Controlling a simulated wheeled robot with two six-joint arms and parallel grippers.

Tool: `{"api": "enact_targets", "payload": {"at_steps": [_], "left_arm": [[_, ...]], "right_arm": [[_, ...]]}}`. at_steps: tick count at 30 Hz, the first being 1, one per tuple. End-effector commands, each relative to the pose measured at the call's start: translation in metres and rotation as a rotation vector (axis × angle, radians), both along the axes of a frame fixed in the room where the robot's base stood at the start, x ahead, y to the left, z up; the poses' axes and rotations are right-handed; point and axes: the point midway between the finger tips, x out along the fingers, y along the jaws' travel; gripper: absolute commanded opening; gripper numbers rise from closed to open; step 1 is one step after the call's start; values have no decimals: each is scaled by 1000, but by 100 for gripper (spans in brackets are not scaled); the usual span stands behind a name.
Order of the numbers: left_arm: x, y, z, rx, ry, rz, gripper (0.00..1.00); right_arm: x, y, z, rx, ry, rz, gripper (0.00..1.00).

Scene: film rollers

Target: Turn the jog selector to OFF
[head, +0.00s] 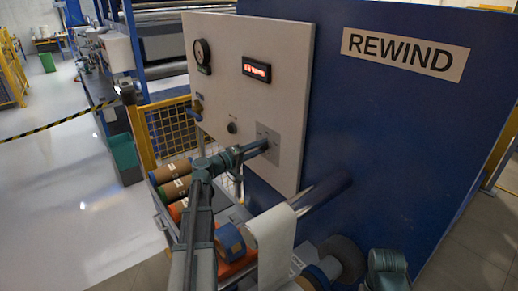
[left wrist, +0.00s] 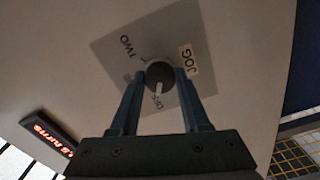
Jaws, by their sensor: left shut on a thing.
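The jog selector is a dark round knob (left wrist: 159,74) on a grey plate (left wrist: 204,44) labelled JOG, set in a pale panel. A white pointer mark on the knob faces down in the left wrist view, toward lettering that seems to read OFF, between the fingers. TWO is printed at upper left; another label at the left is too faint to read. My left gripper (left wrist: 160,80) has a finger on each side of the knob and is shut on it. In the head view my left gripper (head: 262,147) reaches the plate (head: 268,134) and hides the knob.
The blue REWIND machine wall (head: 400,130) stands right. Rolls (head: 171,170) and a white web (head: 272,240) lie below my arm.

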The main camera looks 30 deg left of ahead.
Motion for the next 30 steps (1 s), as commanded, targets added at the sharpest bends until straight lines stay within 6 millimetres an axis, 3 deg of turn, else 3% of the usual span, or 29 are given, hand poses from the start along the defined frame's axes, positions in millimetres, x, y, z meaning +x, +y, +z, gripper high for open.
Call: {"api": "enact_targets", "payload": {"at_steps": [15, 16, 20, 30], "left_arm": [[0, 0, 0, -15, 7, 1, 0], [0, 0, 0, -15, 7, 1, 52], [0, 0, 0, -15, 7, 1, 75], [-3, 1, 0, -14, 6, 1, 76]], "right_arm": [[0, 0, 0, 0, 0, 0, 50], [0, 0, 0, 0, 0, 0, 50], [0, 0, 0, 0, 0, 0, 50], [0, 0, 0, 0, 0, 0, 50]]}}
